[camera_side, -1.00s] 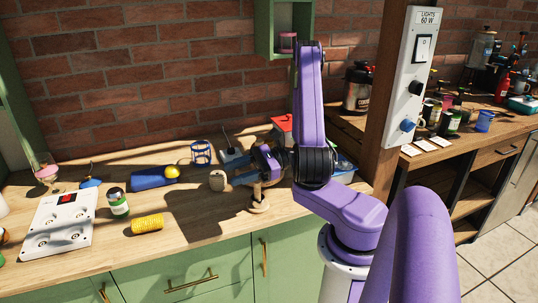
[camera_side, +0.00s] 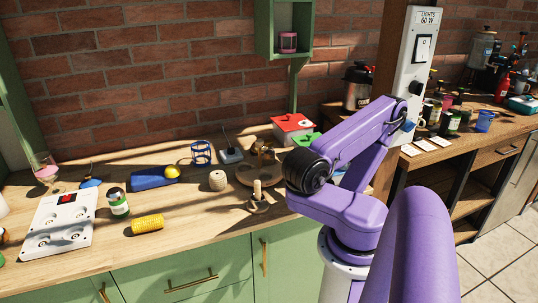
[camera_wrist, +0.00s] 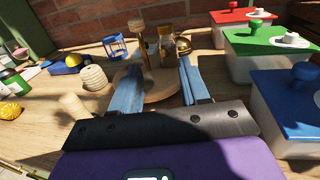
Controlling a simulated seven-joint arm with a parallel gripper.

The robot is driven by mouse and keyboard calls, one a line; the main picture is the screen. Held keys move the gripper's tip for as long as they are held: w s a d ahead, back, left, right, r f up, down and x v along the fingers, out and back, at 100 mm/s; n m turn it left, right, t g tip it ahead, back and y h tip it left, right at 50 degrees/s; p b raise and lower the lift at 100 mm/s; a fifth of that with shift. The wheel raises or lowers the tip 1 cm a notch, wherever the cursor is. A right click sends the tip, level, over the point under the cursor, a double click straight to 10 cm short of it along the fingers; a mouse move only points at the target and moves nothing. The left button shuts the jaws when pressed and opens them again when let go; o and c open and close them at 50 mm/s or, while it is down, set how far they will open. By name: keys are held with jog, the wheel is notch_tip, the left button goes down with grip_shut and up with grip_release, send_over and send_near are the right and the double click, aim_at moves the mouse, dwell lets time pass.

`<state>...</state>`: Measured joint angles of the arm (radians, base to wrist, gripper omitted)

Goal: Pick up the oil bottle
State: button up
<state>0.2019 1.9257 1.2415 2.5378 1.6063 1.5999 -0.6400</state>
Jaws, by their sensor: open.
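In the wrist view a small glass bottle with amber contents (camera_wrist: 167,48), which looks like the oil bottle, stands upright on a round wooden tray (camera_wrist: 160,92). A tall wooden mill stands just left of it and a brass ball-topped item just right. My gripper (camera_wrist: 157,66) is open and empty, its blue fingers pointing at the tray. The bottle lies ahead of the gap between them, apparently untouched. In the side view the tray (camera_side: 243,174) shows left of my arm; the bottle there is too small to tell apart and my gripper is hidden.
Lidded boxes, red (camera_wrist: 245,18), green (camera_wrist: 268,45) and blue (camera_wrist: 290,105), stand close on the right. A candle holder (camera_side: 259,204) stands in front of the tray, with a ball of twine (camera_side: 217,181) to its left. A blue wire holder (camera_side: 201,152) stands farther back.

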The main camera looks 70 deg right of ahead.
send_near(271, 147)
jog(key=x, duration=0.5)
jog(key=shift+w+a+r, duration=0.1)
jog(key=shift+w, duration=0.05)
jog(key=shift+x, duration=3.1)
jog(key=c, duration=0.8)
